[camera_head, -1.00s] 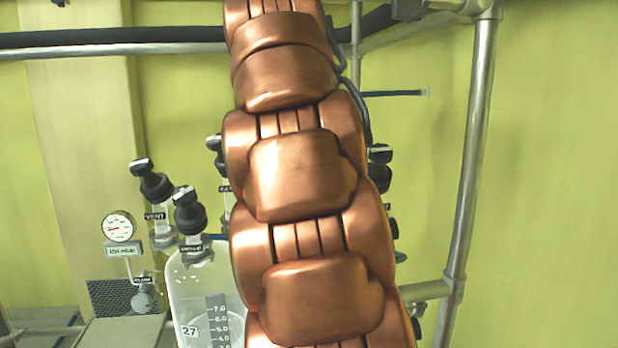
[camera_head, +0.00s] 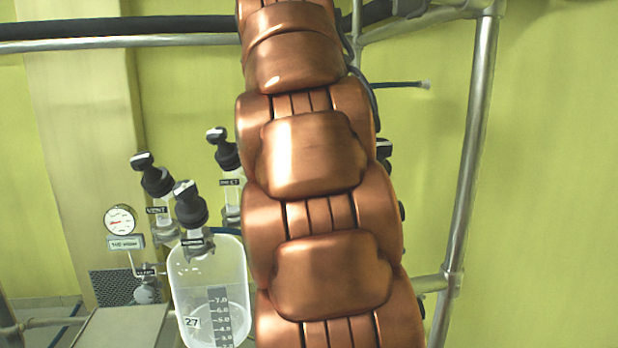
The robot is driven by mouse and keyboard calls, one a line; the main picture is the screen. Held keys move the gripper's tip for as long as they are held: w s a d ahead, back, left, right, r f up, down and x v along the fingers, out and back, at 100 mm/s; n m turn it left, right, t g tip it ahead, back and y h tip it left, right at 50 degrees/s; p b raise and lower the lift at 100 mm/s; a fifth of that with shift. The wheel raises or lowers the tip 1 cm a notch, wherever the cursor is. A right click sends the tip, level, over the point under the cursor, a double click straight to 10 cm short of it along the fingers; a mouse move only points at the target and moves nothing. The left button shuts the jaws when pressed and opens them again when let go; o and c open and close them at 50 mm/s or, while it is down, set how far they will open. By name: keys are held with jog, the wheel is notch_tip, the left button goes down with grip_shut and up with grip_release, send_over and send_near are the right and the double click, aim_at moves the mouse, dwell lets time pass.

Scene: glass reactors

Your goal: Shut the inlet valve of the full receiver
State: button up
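A clear glass receiver (camera_head: 205,268) with a grey number scale and a white tag stands at the lower left; its lower part is cut off and its fill level cannot be told. A black-handled valve (camera_head: 190,208) sits at its top; its label is too small to read. Another black-handled valve (camera_head: 157,180), labelled VENT, stands behind it to the left. A third black-handled valve (camera_head: 226,152) stands farther back, its label partly legible. My copper arm crosses the middle and hides what is behind it. My gripper is out of view.
A round pressure gauge (camera_head: 120,221) with a small display is left of the valves, above a clamp fitting (camera_head: 147,289). Part of a black knob (camera_head: 384,150) shows right of my arm.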

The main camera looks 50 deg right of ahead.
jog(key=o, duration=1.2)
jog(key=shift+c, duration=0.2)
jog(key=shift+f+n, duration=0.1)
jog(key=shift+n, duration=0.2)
